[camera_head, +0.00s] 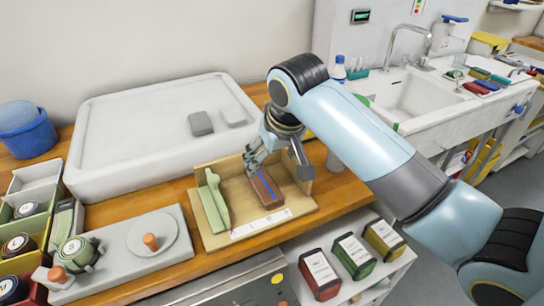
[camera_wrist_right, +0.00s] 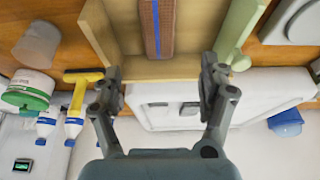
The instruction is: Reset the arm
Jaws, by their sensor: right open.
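My right gripper (camera_head: 258,160) hangs over the back of an open wooden tray in the head view. In the right wrist view its two fingers (camera_wrist_right: 160,85) are spread apart with nothing between them. A brown block with a blue stripe (camera_head: 267,190) lies in the tray, just in front of the fingertips; it also shows in the wrist view (camera_wrist_right: 166,25). A light green piece (camera_head: 214,205) stands at the tray's left side. The wooden tray (camera_head: 302,206) has a white label strip along its front. My left gripper is not in view.
A large white basin (camera_head: 95,150) with two grey blocks (camera_head: 201,123) stands behind the tray. A grey fixture with orange knobs (camera_head: 165,268) is at left, near bins of rolls. Labelled boxes (camera_head: 352,255) sit on a lower shelf. A sink (camera_head: 420,98) is at right.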

